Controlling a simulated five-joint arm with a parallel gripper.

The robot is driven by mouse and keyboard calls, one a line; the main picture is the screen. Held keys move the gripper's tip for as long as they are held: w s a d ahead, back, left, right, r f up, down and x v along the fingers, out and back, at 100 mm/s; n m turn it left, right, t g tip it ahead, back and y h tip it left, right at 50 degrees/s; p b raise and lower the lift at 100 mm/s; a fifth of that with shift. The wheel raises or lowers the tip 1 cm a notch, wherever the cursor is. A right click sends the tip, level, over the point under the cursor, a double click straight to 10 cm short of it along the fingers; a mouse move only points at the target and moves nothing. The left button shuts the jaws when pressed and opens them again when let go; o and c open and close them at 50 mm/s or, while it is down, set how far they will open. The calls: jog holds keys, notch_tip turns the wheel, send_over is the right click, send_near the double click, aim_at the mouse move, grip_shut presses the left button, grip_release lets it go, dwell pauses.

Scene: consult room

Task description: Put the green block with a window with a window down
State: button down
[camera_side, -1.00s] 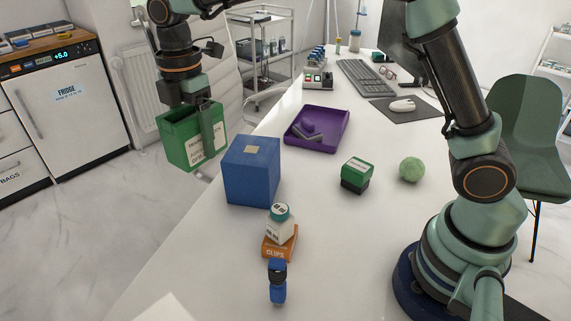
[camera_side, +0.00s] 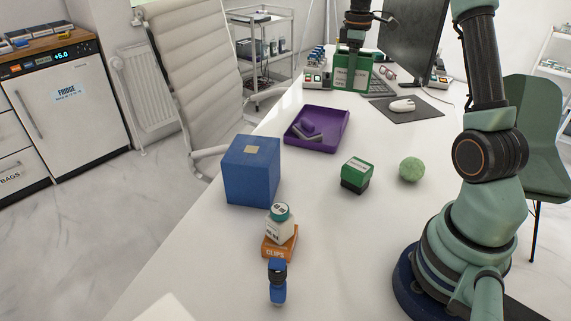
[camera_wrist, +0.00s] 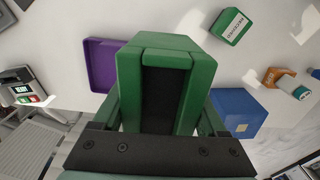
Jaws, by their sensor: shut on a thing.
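The green block with a window (camera_side: 342,78) is held up above the far part of the white table, with a pale label on its side. In the wrist view the green block (camera_wrist: 200,70) fills the middle, and a dark recess shows in its near face. My gripper (camera_side: 354,62) is shut on it. The block's underside is hidden.
A purple tray (camera_side: 335,143) with small things in it lies mid-table. Near it are a blue box (camera_side: 252,172), a small green box (camera_side: 357,172), a green ball (camera_side: 412,169) and a bottle on an orange box (camera_side: 280,243). A mouse (camera_side: 402,105) and monitor (camera_side: 412,45) are at the back right.

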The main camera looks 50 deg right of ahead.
aim_at(390, 147)
jog(key=s+d+m, duration=0.5)
jog(key=s+d, duration=0.6)
jog(key=f, duration=1.9)
jog(key=shift+w+d+f, duration=0.15)
jog(key=shift+d+f, duration=0.1)
jog(key=shift+f, duration=0.15)
jog(key=shift+f, duration=0.1)
grip_release()
jog(key=shift+f, duration=0.1)
